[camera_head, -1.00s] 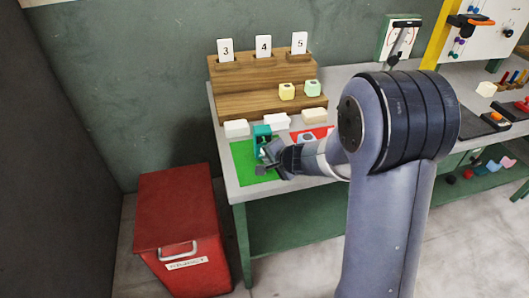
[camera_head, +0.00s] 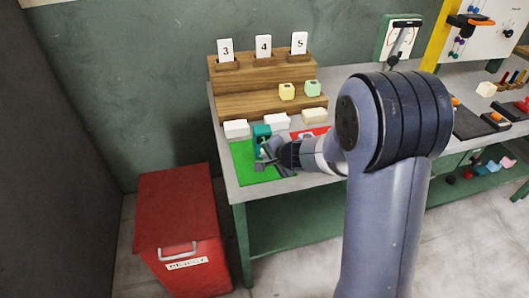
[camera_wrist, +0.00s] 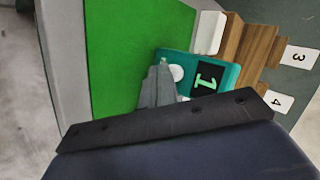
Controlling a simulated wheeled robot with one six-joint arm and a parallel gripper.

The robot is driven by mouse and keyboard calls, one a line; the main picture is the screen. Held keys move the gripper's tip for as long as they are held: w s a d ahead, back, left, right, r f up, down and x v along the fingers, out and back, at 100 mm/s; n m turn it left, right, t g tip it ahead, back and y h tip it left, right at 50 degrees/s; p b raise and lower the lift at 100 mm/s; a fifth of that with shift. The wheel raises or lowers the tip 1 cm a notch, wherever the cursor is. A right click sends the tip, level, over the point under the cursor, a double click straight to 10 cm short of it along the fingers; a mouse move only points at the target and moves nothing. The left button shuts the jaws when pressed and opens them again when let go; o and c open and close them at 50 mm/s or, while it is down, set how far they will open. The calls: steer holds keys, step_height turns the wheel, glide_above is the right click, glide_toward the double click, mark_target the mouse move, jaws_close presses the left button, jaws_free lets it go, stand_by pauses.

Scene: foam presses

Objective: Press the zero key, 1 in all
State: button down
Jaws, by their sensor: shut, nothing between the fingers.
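A teal counter (camera_head: 261,131) stands at the back of a green mat (camera_head: 241,153) on the bench. In the wrist view the counter (camera_wrist: 226,72) has a dark display (camera_wrist: 207,81) with a green "1", turned sideways. A pale round key (camera_wrist: 177,73) sits beside the display; I cannot read a mark on it. My gripper (camera_wrist: 160,68) is shut and empty, its fingertips over the mat close beside the round key. I cannot tell whether they touch it. In the head view my gripper (camera_head: 263,165) is just in front of the counter and partly hides it.
White blocks (camera_head: 236,128) lie behind the counter. A wooden stepped rack (camera_head: 235,105) holds cards 3, 4, 5 and two small cubes, yellow (camera_head: 287,91) and green (camera_head: 312,89). A red plate (camera_head: 322,131) lies right of the counter. A red bin (camera_head: 175,210) stands on the floor left.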

steer(key=shift+w, duration=0.2)
stand_by(0.6)
steer(key=shift+s+d+b, duration=0.1)
steer(key=shift+s+b, duration=0.55)
steer(key=shift+s, duration=0.15)
steer(key=shift+s+d+f+b, duration=0.1)
steer(key=shift+s+d+b, duration=0.1)
steer(key=shift+s+b, duration=0.65)
steer(key=shift+s+d+b, duration=0.2)
steer(key=shift+s+b, duration=0.2)
steer(key=shift+s, duration=0.75)
steer(key=shift+s+d, duration=0.1)
steer(key=shift+s, duration=0.35)
